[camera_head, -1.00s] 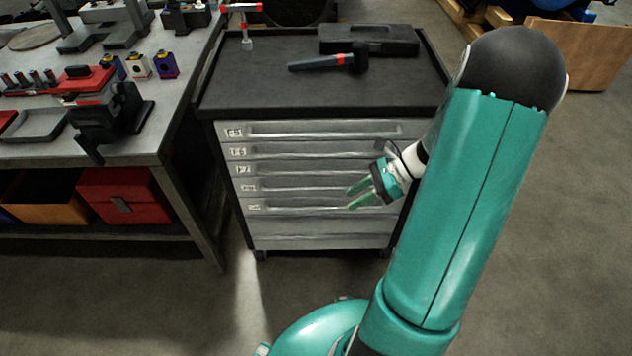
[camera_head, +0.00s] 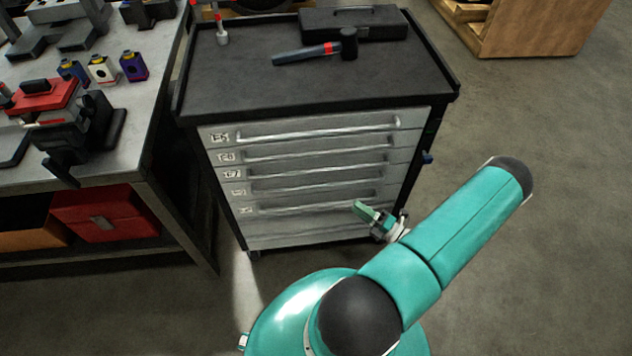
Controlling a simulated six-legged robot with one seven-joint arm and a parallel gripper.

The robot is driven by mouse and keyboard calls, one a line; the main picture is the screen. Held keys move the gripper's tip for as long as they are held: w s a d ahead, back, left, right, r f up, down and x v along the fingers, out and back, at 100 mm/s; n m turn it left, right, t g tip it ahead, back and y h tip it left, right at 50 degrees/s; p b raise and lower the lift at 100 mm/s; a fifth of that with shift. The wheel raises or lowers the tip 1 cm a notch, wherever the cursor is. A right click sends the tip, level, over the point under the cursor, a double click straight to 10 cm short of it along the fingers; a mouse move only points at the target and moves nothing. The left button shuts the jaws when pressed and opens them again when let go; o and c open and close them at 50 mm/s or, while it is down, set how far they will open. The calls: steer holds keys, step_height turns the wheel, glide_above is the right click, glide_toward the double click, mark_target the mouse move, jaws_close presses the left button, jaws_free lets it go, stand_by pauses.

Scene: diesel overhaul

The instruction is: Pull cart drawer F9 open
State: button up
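The cart (camera_head: 320,85) has a dark top and a stack of grey drawers with long bar handles, all looking shut. The fifth drawer from the top (camera_head: 300,216), the lowest with a label, matches F9 by order, though its label (camera_head: 246,211) is too blurred to read. Its handle (camera_head: 310,207) runs across its front. My gripper (camera_head: 362,210) is near the right end of this handle, in front of the lower drawers. Contact cannot be told. The green fingers overlap in this view, so their gap is hidden.
A hammer (camera_head: 310,53), a dark case (camera_head: 355,22) and a small red-tipped tool (camera_head: 221,30) lie on the cart top. A workbench (camera_head: 150,100) with red bin (camera_head: 110,213) stands close at left.

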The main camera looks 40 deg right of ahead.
mark_target(326, 184)
steer(key=x, duration=1.3)
steer(key=shift+w+d, duration=0.1)
steer(key=shift+w, duration=0.2)
steer(key=shift+c, duration=0.2)
jaws_close()
